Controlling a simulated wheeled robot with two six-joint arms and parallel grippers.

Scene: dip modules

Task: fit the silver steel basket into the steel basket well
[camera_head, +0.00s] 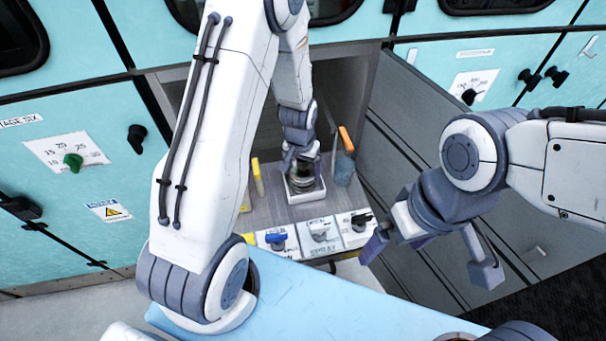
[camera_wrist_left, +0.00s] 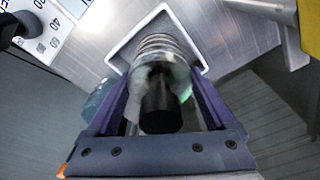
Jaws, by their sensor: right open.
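The silver steel basket (camera_wrist_left: 157,48), with ringed metal sides and a black top part (camera_wrist_left: 160,103), stands in or just over the steel basket well (camera_wrist_left: 197,48), a square opening with a pale rim. How deep it sits I cannot tell. My left gripper (camera_wrist_left: 162,85) has its two purple fingers on either side of the basket and appears shut on it. In the head view, the left gripper (camera_head: 302,160) points down over the well (camera_head: 305,197) and partly hides the basket (camera_head: 301,184). My right gripper (camera_head: 430,262) is open and empty, at right, away from the well.
The well is in a metal counter inside a recess between teal panels. An orange-handled tool (camera_head: 346,140) stands right of the well, a yellow item (camera_head: 257,178) left. Labelled knobs (camera_head: 320,231) line the counter's front. A grey side panel (camera_head: 420,140) bounds the recess at right.

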